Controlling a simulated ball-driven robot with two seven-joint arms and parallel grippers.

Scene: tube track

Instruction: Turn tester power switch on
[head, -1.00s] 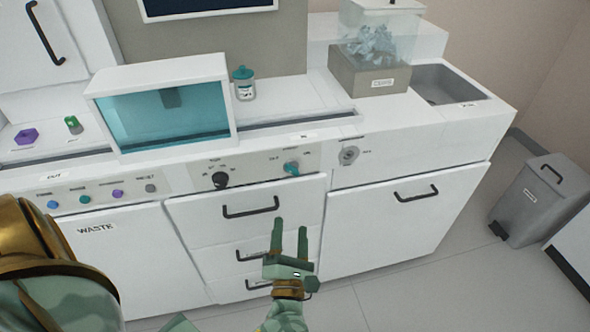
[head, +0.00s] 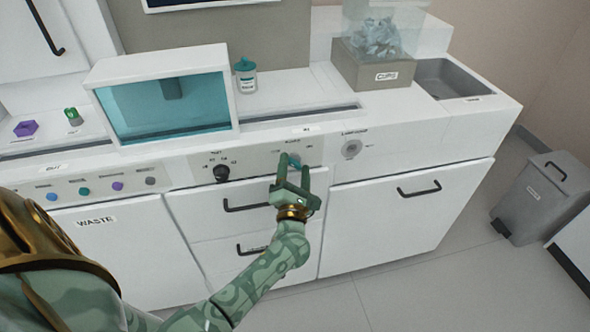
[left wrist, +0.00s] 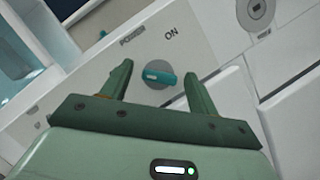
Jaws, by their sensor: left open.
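The tester power switch is a teal bar on a grey round knob (left wrist: 158,77), on the panel under the counter. In the left wrist view "POWER" and "ON" are printed above it, and the bar lies roughly level in the picture. In the head view the switch (head: 296,163) is partly hidden by my left gripper (head: 294,163). The left gripper is open, with its fingers on either side of the knob in the left wrist view (left wrist: 158,70). I cannot tell whether they touch it. My right gripper is not in view.
A black selector knob (head: 221,173) sits left on the same panel, and a round lock-like fitting (head: 351,149) sits right. Drawer handles (head: 247,206) stick out below. A teal-windowed box (head: 165,105) and a lidded jar (head: 246,78) stand on the counter.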

